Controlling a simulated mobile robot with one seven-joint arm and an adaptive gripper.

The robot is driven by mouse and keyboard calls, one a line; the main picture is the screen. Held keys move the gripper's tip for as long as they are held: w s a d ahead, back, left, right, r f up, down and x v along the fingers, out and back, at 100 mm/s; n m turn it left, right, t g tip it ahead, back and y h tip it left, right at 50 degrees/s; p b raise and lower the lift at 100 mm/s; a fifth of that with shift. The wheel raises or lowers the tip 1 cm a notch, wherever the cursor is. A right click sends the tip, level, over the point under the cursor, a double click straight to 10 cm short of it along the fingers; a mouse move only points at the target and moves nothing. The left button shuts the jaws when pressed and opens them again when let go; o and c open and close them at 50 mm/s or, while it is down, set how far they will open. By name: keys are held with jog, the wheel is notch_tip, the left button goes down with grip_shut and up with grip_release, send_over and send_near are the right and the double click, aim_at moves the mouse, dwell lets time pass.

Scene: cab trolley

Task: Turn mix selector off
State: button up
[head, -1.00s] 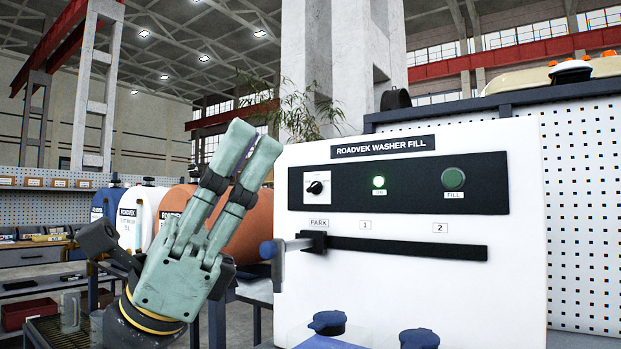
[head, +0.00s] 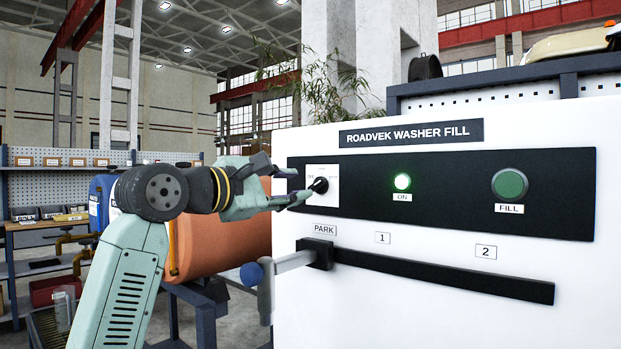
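The mix selector, a black knob (head: 320,185) on a small white plate (head: 322,178), is at the left end of the black control strip on the white washer fill panel. The small lettering on its plate is too small to read fully. My gripper (head: 296,185) is just left of the knob, pointing right at it, with its two fingers apart, one above the other. The lower fingertip is close to the knob; I cannot tell whether it touches. Nothing shows between the fingers.
Right of the knob are a lit ON lamp (head: 402,182) and a green FILL button (head: 510,184). Below, a lever handle (head: 266,290) sticks out from the slide rail (head: 440,275) at PARK. An orange tank (head: 215,245) stands behind my arm.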

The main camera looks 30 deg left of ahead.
aim_at(316, 185)
jog(key=w, duration=0.2)
jog(key=w+p, duration=0.1)
jog(key=w, duration=0.3)
jog(key=shift+d, duration=0.4)
jog(key=shift+c, duration=0.4)
grip_shut()
